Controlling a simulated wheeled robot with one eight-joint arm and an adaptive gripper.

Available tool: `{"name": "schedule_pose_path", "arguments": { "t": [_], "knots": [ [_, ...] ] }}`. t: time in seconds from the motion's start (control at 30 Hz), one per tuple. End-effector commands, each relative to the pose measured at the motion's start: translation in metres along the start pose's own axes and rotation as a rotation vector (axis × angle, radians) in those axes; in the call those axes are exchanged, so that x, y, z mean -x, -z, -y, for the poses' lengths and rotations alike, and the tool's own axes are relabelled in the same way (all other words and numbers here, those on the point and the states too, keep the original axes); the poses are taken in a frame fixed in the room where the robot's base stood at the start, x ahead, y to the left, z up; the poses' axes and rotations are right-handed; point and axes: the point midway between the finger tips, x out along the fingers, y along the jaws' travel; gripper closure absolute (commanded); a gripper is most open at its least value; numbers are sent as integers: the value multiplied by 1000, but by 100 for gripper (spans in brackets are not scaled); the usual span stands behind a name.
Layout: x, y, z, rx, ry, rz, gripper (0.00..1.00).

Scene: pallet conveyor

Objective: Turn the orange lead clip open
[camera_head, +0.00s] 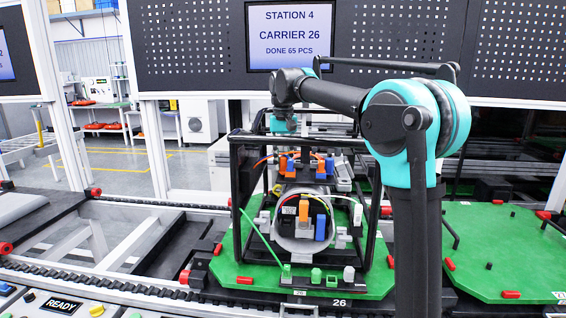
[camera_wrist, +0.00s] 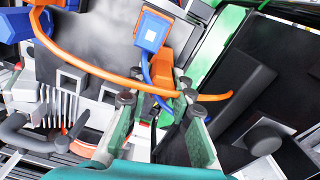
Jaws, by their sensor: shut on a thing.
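My gripper (camera_wrist: 157,102) reaches in from the bottom of the wrist view, its two green-grey fingers on either side of a small, partly hidden part. It is shut on what appears to be the orange lead clip, which the fingers mostly cover. The orange lead (camera_wrist: 85,68) arcs from the upper left across the fingertips to the right. An orange block (camera_wrist: 163,66) sits just beyond the tips. In the head view my gripper (camera_head: 283,133) points down behind the top bar of the black frame, and its fingertips are hidden.
A blue connector (camera_wrist: 152,31) with a blue lead is close beyond the fingers. The black frame (camera_head: 237,200) surrounds the unit on the green pallet (camera_head: 225,270). A grey round housing (camera_head: 284,236) sits at its front. Another green pallet (camera_head: 500,262) lies at right.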

Motion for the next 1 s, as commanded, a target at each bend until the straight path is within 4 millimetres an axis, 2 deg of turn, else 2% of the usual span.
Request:
{"name": "schedule_pose_path", "arguments": {
  "t": [0.4, 0.97, 1.0],
  "knots": [
    [0, 0, -1, -190, 0, -2, 100],
    [0, 0, -1, -218, 0, -1, 100],
    [0, 0, -1, -218, 0, -1, 74]
  ]
}}
